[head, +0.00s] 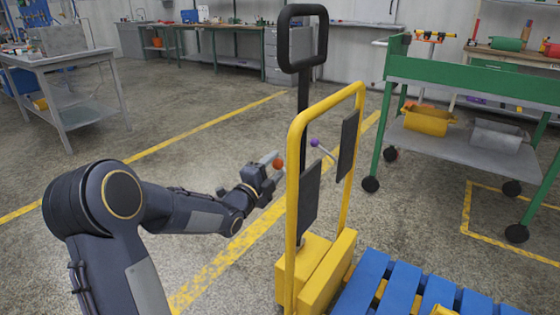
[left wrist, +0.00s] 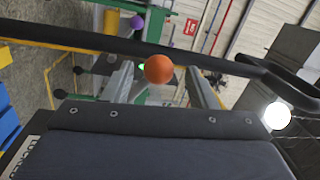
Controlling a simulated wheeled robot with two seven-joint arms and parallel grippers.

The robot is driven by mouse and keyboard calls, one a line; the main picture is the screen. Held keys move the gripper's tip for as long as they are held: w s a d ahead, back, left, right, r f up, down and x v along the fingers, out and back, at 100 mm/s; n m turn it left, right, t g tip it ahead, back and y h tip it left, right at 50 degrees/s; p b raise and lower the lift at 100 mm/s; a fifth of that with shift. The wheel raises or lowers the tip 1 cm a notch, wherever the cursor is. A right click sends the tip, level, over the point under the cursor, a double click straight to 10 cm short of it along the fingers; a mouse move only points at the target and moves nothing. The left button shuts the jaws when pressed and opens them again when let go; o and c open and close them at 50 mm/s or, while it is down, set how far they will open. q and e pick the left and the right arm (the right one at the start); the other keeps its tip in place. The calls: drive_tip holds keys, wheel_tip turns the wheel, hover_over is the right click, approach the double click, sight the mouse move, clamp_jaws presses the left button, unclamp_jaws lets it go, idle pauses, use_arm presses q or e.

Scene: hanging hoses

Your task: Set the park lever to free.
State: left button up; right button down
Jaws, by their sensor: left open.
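A yellow-framed hand truck (head: 300,140) with a tall black loop handle (head: 290,65) stands in the middle of the head view. An orange ball knob (head: 278,164) shows at its left side, and a purple ball knob (head: 314,142) on a thin light rod shows within the frame. My left gripper (head: 272,168) is open at the orange knob; I cannot tell whether it touches it. In the left wrist view the orange knob (left wrist: 158,69) is near the middle, with the purple knob (left wrist: 137,22) beyond it. No lever is clearly marked as the park lever.
Blue pallet slats (head: 400,290) lie right of the truck. A green-framed cart (head: 465,85) with a yellow and a grey container stands at the right. A grey workbench (head: 60,65) is at the far left.

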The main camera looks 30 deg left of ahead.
use_arm(q)
drive_tip(key=shift+s+f, duration=0.15)
drive_tip(key=shift+s, duration=1.6)
